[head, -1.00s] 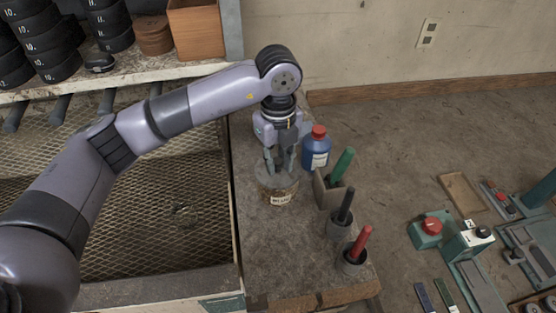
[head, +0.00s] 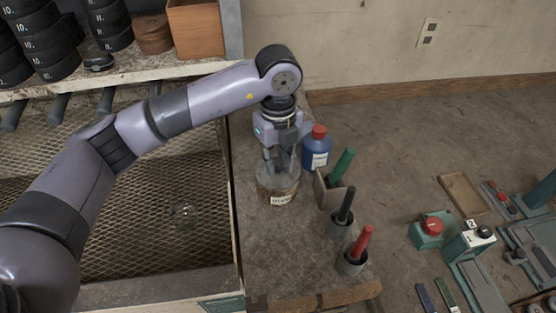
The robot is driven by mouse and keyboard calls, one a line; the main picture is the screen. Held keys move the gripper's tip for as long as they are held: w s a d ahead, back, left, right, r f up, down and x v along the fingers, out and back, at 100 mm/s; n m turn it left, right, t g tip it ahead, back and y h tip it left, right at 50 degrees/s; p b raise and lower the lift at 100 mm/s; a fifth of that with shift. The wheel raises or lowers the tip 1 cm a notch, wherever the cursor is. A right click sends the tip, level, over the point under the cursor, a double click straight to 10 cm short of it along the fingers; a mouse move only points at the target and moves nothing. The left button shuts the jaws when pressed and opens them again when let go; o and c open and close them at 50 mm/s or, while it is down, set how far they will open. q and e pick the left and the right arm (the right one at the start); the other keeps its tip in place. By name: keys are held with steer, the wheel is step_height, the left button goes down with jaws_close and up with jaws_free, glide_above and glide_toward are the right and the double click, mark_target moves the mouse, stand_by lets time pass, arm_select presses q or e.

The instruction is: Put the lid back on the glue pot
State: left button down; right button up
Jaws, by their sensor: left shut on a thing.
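The glue pot (head: 279,197), a short round pot with a pale label, stands on the narrow bench beside the mesh-bottomed bay. My left gripper (head: 277,169) points straight down at the top of the pot. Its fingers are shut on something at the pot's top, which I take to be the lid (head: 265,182). The fingers hide most of the lid, so I cannot tell whether it is fully seated on the rim. My right gripper is out of view.
A blue bottle with a red cap (head: 316,150) stands close right of the gripper. Green-, black- and red-handled tools (head: 361,243) stand in holders along the bench's right side. The bench front (head: 285,262) is clear. A shelf with black rolls (head: 47,50) is at upper left.

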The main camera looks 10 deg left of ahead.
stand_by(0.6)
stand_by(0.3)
arm_select(q)
steer(key=c, duration=1.3)
jaws_free()
steer(key=shift+c, duration=0.2)
steer(key=o, duration=0.5)
steer(key=shift+r, duration=0.1)
steer(key=shift+r+p, duration=1.65)
steer(key=shift+r, duration=1.8)
